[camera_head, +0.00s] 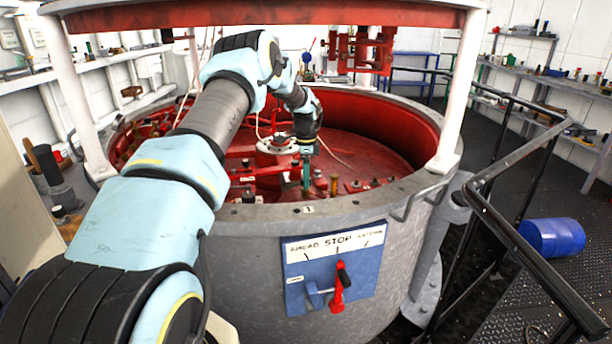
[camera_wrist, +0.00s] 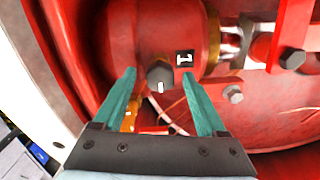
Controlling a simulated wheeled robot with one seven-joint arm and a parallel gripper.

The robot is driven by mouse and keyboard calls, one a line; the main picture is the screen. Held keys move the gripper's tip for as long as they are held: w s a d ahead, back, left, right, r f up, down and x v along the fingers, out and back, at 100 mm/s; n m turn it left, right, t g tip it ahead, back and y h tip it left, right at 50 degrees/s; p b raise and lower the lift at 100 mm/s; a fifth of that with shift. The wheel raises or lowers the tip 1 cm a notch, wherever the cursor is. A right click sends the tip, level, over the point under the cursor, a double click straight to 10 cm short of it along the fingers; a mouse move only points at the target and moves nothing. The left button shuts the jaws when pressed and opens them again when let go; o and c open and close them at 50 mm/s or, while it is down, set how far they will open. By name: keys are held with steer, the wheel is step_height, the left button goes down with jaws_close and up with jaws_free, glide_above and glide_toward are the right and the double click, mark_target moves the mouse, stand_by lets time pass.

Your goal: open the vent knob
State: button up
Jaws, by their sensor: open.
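A dark grey hexagonal knob (camera_wrist: 159,75) with a small white mark sits on a red rounded body (camera_wrist: 150,32) in the wrist view. It looks like the vent knob. My gripper (camera_wrist: 157,71) is open, its two teal fingers pointing toward the knob, one tip on each side of it in the picture. I cannot tell whether they touch it. In the head view my gripper (camera_head: 306,172) points down inside the red round vessel, near its front rim. The knob cannot be made out there.
The grey vessel rim (camera_head: 390,197) runs in front of my gripper. A brass fitting (camera_head: 333,186) stands close to its right. White posts (camera_head: 458,95) carry a red overhead beam (camera_head: 270,14). A blue panel with a red lever (camera_head: 338,290) is on the vessel's front.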

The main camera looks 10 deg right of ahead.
steer(key=shift+c, duration=0.2)
jaws_close()
stand_by(0.5)
